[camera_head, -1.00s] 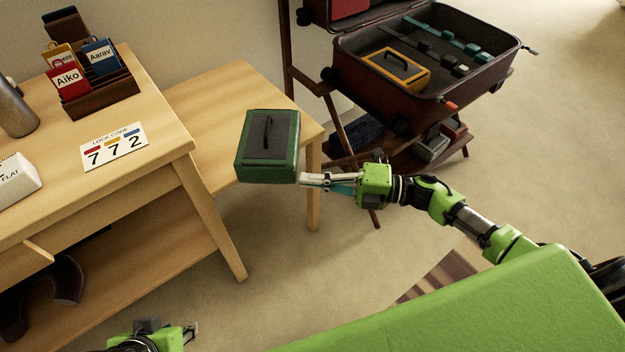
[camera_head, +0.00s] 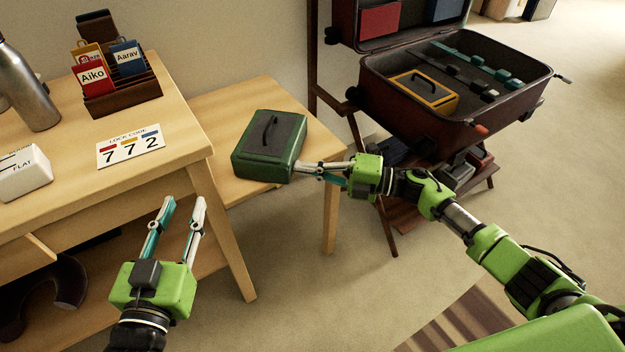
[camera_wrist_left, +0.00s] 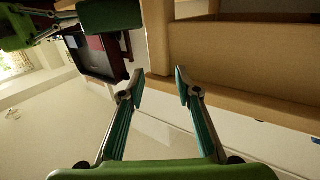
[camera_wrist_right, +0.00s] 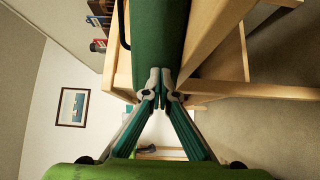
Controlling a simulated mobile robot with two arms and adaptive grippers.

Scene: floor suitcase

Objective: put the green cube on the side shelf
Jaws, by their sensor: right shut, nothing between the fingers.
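The green cube (camera_head: 268,150) is a soft box-shaped case with a dark top panel and a black handle. It is at the side shelf (camera_head: 218,110), the lower wooden surface beside the desk, and its near right corner projects past the shelf's front edge in the head view. How fully it rests on the shelf cannot be told. My right gripper (camera_head: 299,168) is shut and empty, its fingertips at the cube's near right side. The right wrist view shows the tips close together against the cube (camera_wrist_right: 158,40). My left gripper (camera_head: 184,203) is open and empty, in front of the desk.
The desk (camera_head: 60,190) holds a card rack (camera_head: 125,95), a lock-code card (camera_head: 130,146), a metal bottle (camera_head: 28,85) and a white block (camera_head: 22,173). An open suitcase (camera_head: 375,110) on a stand holds a yellow case (camera_head: 424,92).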

